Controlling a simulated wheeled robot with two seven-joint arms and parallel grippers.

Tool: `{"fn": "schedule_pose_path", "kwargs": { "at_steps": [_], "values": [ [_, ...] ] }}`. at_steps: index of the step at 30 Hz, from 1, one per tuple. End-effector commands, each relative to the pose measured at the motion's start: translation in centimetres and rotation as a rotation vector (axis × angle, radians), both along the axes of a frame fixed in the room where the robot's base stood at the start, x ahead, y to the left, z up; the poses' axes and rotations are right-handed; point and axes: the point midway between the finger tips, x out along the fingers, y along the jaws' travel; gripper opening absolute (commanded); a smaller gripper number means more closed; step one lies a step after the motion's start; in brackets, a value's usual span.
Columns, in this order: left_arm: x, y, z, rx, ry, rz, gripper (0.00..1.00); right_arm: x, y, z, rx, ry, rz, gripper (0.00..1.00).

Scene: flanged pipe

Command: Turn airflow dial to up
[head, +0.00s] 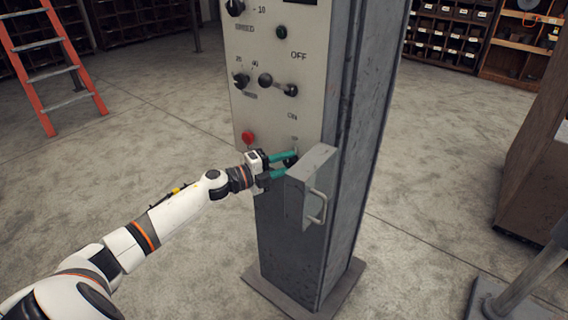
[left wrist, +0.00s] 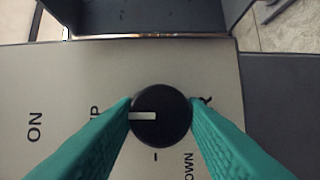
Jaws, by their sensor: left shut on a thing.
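The airflow dial (left wrist: 160,118) is a round black knob with a white pointer mark. In the left wrist view the mark points left, towards the partly hidden label that seems to read UP (left wrist: 95,113). The DOWN label (left wrist: 188,166) is on the lower right, partly covered by a finger. My left gripper (head: 284,165) reaches the lower part of the grey control panel (head: 262,120). Its teal fingers (left wrist: 160,125) are shut on the dial, one on each side. In the head view the dial is mostly hidden by the fingers. My right gripper is not in view.
A grey metal box or shelf with a handle (head: 317,206) juts from the column just right of my left gripper. A red button (head: 247,137) and several other knobs sit above. An orange ladder (head: 45,60) stands at the left.

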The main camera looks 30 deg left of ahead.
Motion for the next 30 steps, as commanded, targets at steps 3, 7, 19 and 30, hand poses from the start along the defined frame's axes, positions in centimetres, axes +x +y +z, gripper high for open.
{"fn": "schedule_pose_path", "kwargs": {
  "at_steps": [3, 7, 19, 30],
  "values": [
    [0.0, -0.1, -0.1, 0.003, 0.001, -0.002, 0.51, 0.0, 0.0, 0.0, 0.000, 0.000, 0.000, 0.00],
    [0.0, 0.0, -0.1, 0.001, 0.000, -0.001, 0.59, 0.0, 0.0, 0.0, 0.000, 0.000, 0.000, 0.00],
    [-1.5, 0.8, -0.4, 0.002, 0.004, -0.001, 0.59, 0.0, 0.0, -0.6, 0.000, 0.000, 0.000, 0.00],
    [-7.3, 3.6, -0.4, 0.001, 0.005, -0.001, 0.59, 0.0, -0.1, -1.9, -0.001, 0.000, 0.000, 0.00]
  ]
}}
